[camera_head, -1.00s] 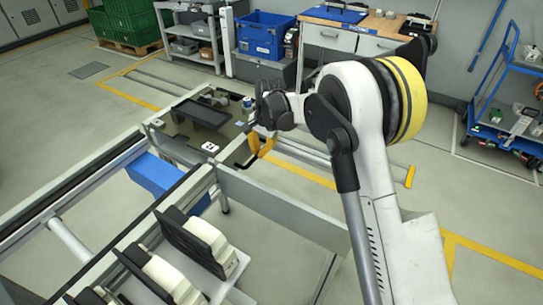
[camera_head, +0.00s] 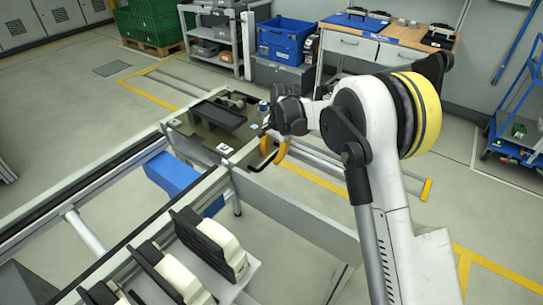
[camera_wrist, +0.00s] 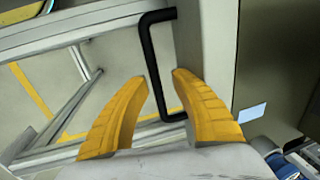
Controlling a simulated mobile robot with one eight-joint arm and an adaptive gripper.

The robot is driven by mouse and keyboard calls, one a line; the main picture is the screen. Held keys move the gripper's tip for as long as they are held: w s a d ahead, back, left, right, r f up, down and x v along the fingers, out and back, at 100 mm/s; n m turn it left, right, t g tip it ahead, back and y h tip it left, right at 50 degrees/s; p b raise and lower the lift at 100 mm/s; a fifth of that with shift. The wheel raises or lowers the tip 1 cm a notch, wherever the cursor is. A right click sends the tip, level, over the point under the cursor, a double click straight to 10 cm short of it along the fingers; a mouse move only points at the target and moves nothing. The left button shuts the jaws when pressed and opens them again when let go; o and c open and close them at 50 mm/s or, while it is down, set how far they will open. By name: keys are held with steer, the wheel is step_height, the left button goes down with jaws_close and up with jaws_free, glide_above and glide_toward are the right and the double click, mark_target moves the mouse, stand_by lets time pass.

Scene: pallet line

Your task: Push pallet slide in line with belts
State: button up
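The pallet slide (camera_head: 193,131) is a dark-topped, grey-edged platform at the far end of the two belts (camera_head: 98,184). It carries a dark tray and small parts. It sits close to the belt ends; I cannot tell whether it is exactly in line. A black bent handle (camera_head: 264,161) is on its right side. It also shows in the wrist view (camera_wrist: 146,45), fixed to a grey metal side. My gripper (camera_head: 281,152) has yellow fingers and is beside the handle. In the wrist view my gripper (camera_wrist: 160,78) is open, its fingertips on either side of the handle's bar, without clear contact.
A grey beam (camera_head: 297,212) runs right from the belt frame below my arm. Black-and-white units (camera_head: 210,245) stand on the near line. A blue box (camera_head: 172,176) sits between the belts. Rails lie behind the gripper. A workbench (camera_head: 350,45) and blue crate (camera_head: 284,40) stand at the back.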

steer(key=shift+r, duration=0.1)
step_height(320, 180, up, 12)
steer(key=s+d, duration=0.1)
steer(key=d, duration=0.1)
steer(key=shift+s+f, duration=0.15)
steer(key=shift+f, duration=0.05)
